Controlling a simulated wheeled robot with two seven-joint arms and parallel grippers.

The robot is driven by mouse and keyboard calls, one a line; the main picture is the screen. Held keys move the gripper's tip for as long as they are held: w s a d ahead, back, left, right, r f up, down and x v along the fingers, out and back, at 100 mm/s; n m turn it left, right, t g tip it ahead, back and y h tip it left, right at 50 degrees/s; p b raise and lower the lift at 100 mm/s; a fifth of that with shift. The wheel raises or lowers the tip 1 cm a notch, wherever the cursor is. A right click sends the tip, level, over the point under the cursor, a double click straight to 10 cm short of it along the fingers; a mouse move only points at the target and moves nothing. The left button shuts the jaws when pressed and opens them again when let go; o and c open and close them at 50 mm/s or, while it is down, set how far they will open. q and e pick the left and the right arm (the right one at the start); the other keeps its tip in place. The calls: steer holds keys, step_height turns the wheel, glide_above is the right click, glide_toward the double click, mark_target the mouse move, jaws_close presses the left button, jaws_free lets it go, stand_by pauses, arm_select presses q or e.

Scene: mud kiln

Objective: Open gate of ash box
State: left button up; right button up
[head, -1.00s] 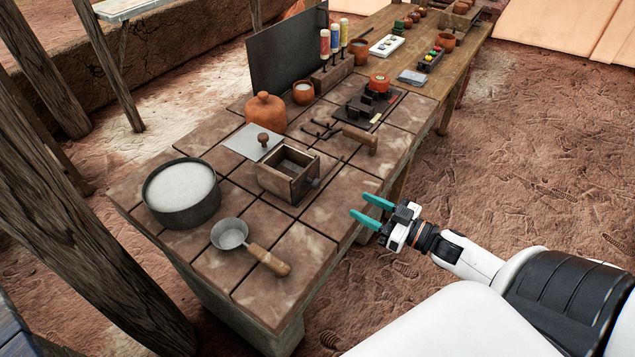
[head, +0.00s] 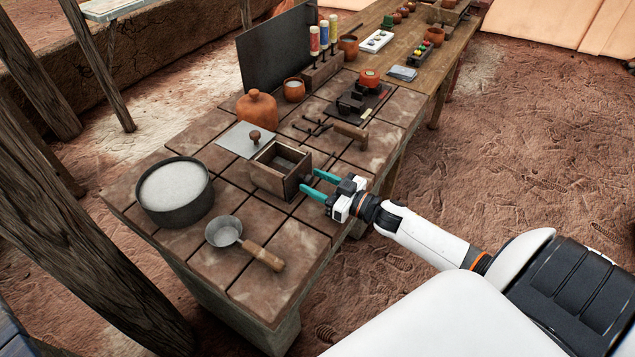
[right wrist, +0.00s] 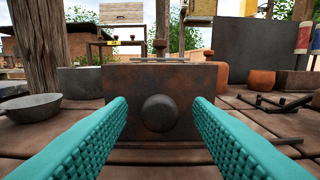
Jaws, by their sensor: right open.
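The ash box (head: 270,180) is a small brown open-topped box on the tiled table, with a flat grey lid (head: 239,140) with a round knob at its back left. In the right wrist view its front gate (right wrist: 190,82) is a dark upright panel facing me, with a round dark knob (right wrist: 160,113) at its middle. The gate looks shut. My right gripper (head: 309,187) has teal fingers, open and empty, pointing at the gate. In the right wrist view the fingers (right wrist: 160,125) stand on either side of the knob, with gaps on both sides. My left gripper is not in view.
A grey pot of white ash-like material (head: 174,190) and a wooden-handled pan (head: 225,231) stand left of the box. An orange lidded jar (head: 257,109) is behind it. A wooden-handled tool (head: 350,132) lies to its right.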

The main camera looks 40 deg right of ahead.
jaws_close()
steer(key=w+d+b, duration=0.1)
steer(key=d, duration=0.2)
steer(key=w+d+b, duration=0.1)
steer(key=d, duration=0.2)
steer(key=w+d+b, duration=0.1)
steer(key=w+d, duration=0.1)
steer(key=d, duration=0.2)
steer(key=shift+f, duration=0.15)
jaws_free()
steer(key=v, duration=1.2)
